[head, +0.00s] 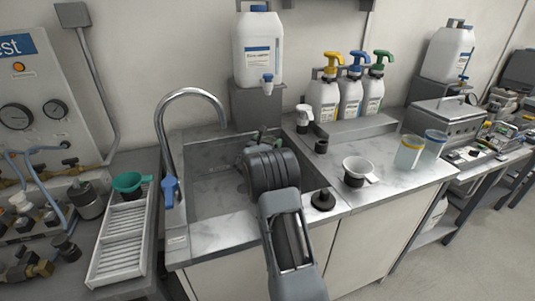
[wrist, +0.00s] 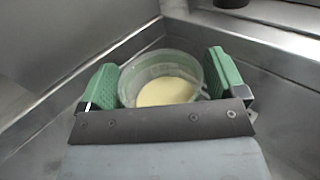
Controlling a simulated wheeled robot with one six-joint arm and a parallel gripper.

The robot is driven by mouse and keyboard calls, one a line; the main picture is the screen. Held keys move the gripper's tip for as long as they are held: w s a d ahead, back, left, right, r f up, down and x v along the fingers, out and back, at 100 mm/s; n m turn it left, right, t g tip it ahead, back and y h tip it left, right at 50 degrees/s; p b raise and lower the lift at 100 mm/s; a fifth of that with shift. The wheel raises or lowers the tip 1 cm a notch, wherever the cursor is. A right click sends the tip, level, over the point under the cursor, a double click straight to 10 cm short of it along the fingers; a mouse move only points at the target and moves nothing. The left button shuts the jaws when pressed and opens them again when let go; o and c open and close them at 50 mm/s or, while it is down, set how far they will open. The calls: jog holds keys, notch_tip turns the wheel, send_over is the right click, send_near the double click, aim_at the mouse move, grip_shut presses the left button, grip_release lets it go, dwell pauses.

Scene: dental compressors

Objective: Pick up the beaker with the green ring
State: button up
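A clear beaker (wrist: 150,72) with pale yellow contents stands in the metal sink in the wrist view. A greenish band shows faintly at its wall, partly hidden. My gripper (wrist: 163,80) has its green-padded fingers wide apart, one on each side of the beaker. The pads lie very close to its wall; I cannot tell whether they touch. In the head view my arm reaches down into the sink (head: 205,195) and hides most of the gripper and beaker.
On the right counter stand a yellow-ringed beaker (head: 409,152), a blue-ringed beaker (head: 431,146) and a white funnel (head: 358,168). A tall tap (head: 185,92) rises at the sink's left. Pump bottles (head: 323,97) stand behind. The sink walls (wrist: 80,85) are close around the gripper.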

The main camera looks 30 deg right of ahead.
jog(key=c, duration=1.3)
jog(key=shift+r, duration=0.1)
